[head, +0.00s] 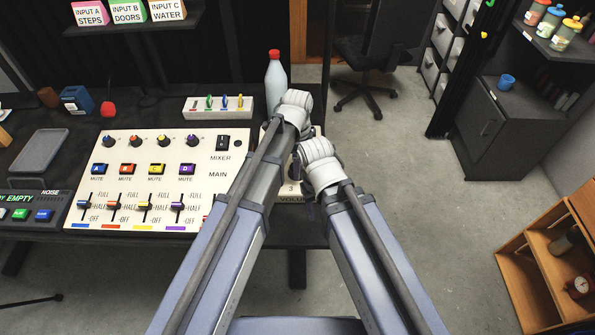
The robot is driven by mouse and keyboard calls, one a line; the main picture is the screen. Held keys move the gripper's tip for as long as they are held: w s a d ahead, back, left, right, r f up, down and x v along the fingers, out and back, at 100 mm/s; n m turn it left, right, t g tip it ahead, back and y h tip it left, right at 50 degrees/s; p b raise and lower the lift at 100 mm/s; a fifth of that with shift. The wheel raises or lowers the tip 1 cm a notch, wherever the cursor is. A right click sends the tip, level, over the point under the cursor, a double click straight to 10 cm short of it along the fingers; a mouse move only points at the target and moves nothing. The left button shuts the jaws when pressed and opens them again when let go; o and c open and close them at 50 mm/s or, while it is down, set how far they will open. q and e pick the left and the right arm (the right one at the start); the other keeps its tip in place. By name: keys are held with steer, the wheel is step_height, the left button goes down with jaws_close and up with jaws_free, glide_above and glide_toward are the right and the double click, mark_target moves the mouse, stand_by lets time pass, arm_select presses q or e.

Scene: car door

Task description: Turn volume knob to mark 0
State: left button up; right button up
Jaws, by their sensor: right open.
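The volume panel (291,189) is a pale plate at the right end of the table, mostly behind my arms. Part of its VOLUME label and a mark 3 show between the arms. The volume knob itself is hidden, so I cannot tell which mark it points to. My right gripper (299,167) is at this panel, largely hidden by its own white wrist. It is open; whether it is around or touching the knob cannot be seen. My left arm reaches past the panel's left side, and its gripper is hidden behind the white wrist.
The mixer panel (147,180) with knobs, buttons and sliders lies left of my arms. Behind stand a white box with coloured levers (218,107) and a bottle (275,79). A grey tray (42,156) lies at far left.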

arm_select(q)
steer(key=shift+f+b, duration=0.4)
steer(key=shift+f, duration=0.4)
arm_select(e)
steer(key=shift+f, duration=0.85)
arm_select(q)
steer(key=c, duration=1.4)
steer(key=shift+o, duration=0.2)
